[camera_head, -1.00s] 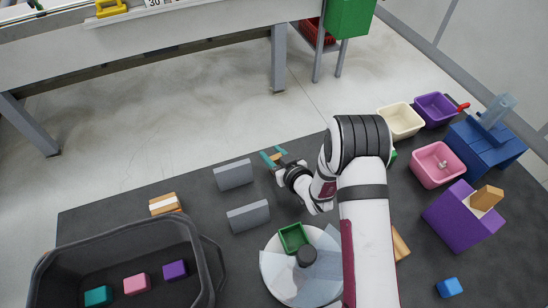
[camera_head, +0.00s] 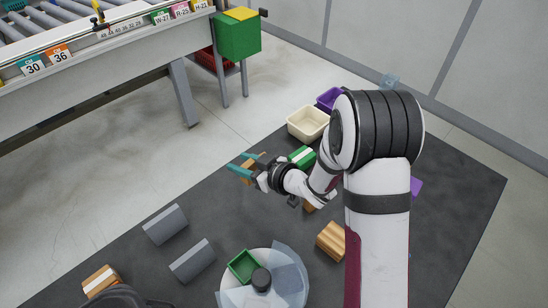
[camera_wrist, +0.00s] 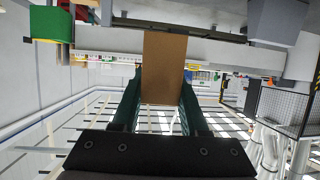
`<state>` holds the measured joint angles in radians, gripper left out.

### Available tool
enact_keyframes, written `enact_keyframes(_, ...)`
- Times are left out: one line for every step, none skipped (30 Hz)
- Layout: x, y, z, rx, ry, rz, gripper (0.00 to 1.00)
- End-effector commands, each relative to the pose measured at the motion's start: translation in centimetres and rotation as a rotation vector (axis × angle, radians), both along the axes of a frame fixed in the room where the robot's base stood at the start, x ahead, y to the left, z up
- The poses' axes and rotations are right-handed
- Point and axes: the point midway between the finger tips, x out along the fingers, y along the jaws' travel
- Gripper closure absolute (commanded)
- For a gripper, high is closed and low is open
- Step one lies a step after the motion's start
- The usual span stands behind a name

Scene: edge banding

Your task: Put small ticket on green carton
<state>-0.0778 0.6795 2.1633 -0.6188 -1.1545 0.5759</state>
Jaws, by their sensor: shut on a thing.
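My gripper (camera_head: 246,169) has teal fingers and is shut on a flat brown card, the small ticket (camera_wrist: 165,62), held upright between the fingertips in the wrist view. In the head view the ticket (camera_head: 259,157) shows only as a small tan patch at the fingers. The green carton (camera_head: 302,157), with a white stripe on top, stands on the dark mat just right of my gripper, partly hidden by my arm. The ticket is apart from it.
A cream bin (camera_head: 308,122) and a purple bin (camera_head: 328,98) stand behind the carton. Two grey blocks (camera_head: 166,225), a round plate with a green tray (camera_head: 243,265) and a wooden block (camera_head: 331,240) lie nearer. A green box (camera_head: 238,38) stands by the conveyor.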

Motion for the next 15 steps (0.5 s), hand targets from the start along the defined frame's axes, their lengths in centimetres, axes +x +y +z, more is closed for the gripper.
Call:
enact_keyframes(0.7,-1.0,0.2,0.000,-0.001,-0.022,1.00)
enact_keyframes(1.3,-1.8,0.4,0.001,-0.002,-0.040,1.00)
enact_keyframes(2.2,-3.2,0.6,0.003,-0.002,-0.069,1.00)
enact_keyframes(2.8,-4.3,0.8,0.002,-0.002,-0.092,1.00)
enact_keyframes(3.5,-5.5,1.0,0.003,-0.002,-0.117,1.00)
enact_keyframes(4.5,-7.3,1.3,0.004,-0.001,-0.153,1.00)
enact_keyframes(5.1,-8.7,1.6,0.004,-0.001,-0.182,1.00)
enact_keyframes(5.8,-10.2,1.9,0.005,-0.001,-0.212,1.00)
enact_keyframes(6.6,-12.4,2.2,0.004,-0.001,-0.252,1.00)
enact_keyframes(7.2,-14.0,2.5,0.004,-0.001,-0.283,1.00)
enact_keyframes(7.7,-15.6,2.8,0.003,-0.002,-0.312,1.00)
enact_keyframes(8.2,-17.8,3.2,0.002,-0.001,-0.352,1.00)
enact_keyframes(8.5,-19.2,3.4,0.002,-0.001,-0.378,1.00)
enact_keyframes(8.8,-20.5,3.7,0.002,-0.002,-0.403,1.00)
enact_keyframes(9.0,-22.1,3.9,0.000,-0.001,-0.430,1.00)
